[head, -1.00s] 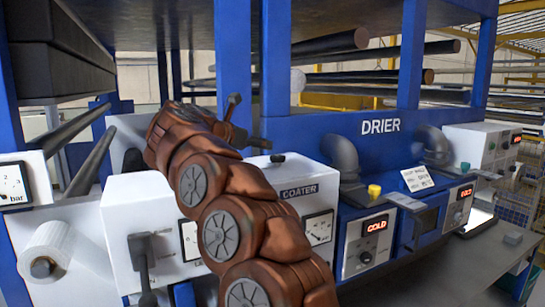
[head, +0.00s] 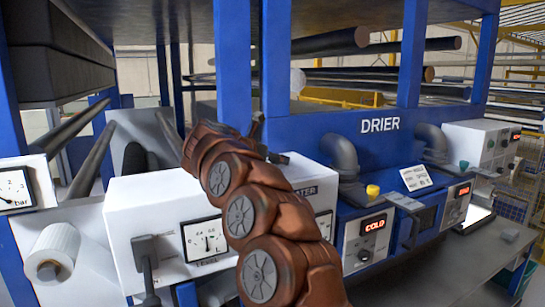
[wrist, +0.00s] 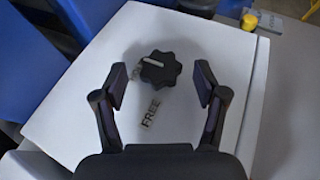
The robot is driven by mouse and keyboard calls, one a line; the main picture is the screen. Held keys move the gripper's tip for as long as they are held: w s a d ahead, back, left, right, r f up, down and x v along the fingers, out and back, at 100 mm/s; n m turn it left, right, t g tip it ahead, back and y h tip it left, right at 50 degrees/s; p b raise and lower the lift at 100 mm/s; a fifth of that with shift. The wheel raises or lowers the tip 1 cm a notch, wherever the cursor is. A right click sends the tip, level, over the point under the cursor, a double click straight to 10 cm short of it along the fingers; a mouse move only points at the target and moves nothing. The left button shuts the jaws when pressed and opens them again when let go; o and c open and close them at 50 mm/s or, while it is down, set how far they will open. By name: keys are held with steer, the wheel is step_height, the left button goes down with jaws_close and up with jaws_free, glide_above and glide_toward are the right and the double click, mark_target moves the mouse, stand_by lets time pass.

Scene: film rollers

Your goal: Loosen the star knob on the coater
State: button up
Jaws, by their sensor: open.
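The black star knob (wrist: 160,68) sits on the white top of the coater (wrist: 95,110) in the wrist view. A pale pointer line on the knob points left and slightly down, towards a small label that I cannot read. The label "FREE" (wrist: 151,113) is below the knob. My gripper (wrist: 160,80) is open, with one fingertip on each side of the knob and a gap on both sides. I cannot tell how high the tips are above the panel. In the head view the coater (head: 150,205) is partly behind my arm, and the knob is hidden.
A dial gauge (head: 206,240) and a dark lever (head: 145,262) are on the coater's front. The blue drier (head: 385,155) with grey pipes (head: 340,155) stands to the right. A blue post (head: 236,70) rises close behind my arm. A yellow knob (wrist: 249,20) is at the wrist view's upper right.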

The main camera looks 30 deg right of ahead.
steer(key=shift+c, duration=0.2)
steer(key=c, duration=1.1)
